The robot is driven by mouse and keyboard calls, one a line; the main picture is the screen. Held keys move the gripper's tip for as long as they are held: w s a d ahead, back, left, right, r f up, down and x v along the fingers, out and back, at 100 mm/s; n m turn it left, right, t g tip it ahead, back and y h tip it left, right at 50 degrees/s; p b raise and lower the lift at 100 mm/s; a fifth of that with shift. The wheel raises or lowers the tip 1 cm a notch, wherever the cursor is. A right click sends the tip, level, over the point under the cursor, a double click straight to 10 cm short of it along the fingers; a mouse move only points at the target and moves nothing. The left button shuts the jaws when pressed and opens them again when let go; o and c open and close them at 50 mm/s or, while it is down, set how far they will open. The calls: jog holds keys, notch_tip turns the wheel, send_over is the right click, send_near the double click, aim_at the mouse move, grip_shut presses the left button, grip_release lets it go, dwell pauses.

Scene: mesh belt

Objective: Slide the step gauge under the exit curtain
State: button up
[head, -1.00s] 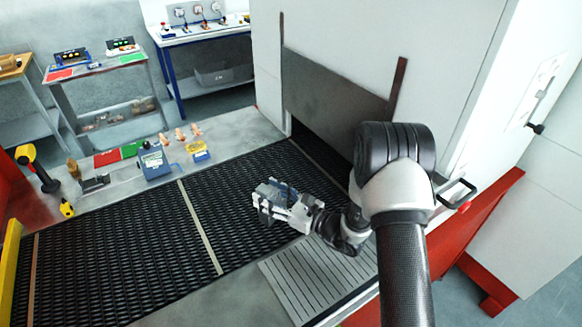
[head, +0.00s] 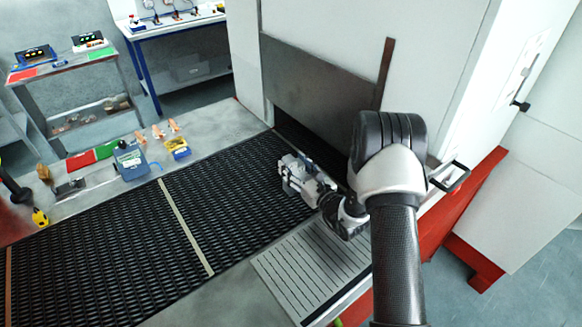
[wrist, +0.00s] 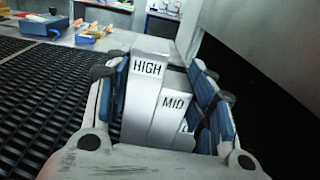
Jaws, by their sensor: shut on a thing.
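The step gauge (wrist: 150,88) is a silver stepped block marked HIGH and MID, seen in the wrist view between blue-padded fingers. My gripper (head: 291,172) is shut on it and holds it over the black mesh belt, close to the opening. In the head view the gauge is mostly hidden by the fingers. The exit curtain (head: 318,88) is a dark grey panel hanging across the machine's opening, with a dark gap below it. The gripper is in front of this gap, towards its right part. I cannot tell whether the gauge touches the belt.
The mesh belt (head: 105,245) is clear to the left, with a pale strip (head: 187,228) across it. A ribbed metal plate (head: 315,265) lies at the front right.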

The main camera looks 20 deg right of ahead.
jog(key=shift+w+d+f+b, duration=0.2)
jog(key=shift+d+f+b, duration=0.1)
jog(key=shift+d+f, duration=0.2)
jog(key=shift+w+d+f+b, duration=0.2)
jog(key=shift+d+f+b, duration=0.15)
jog(key=shift+f, duration=0.2)
jog(key=shift+w+d+r, duration=0.15)
jog(key=shift+w+d, duration=0.1)
jog(key=shift+d, duration=0.35)
jog(key=w+d+b, duration=0.1)
jog(key=w+d, duration=0.1)
jog(key=d, duration=0.4)
jog(key=shift+w+f, duration=0.2)
jog(key=shift+w, duration=0.05)
jog(key=o, duration=1.6)
jog(key=shift+c, duration=0.2)
jog(key=shift+s+f, duration=0.1)
jog(key=shift+f, duration=0.05)
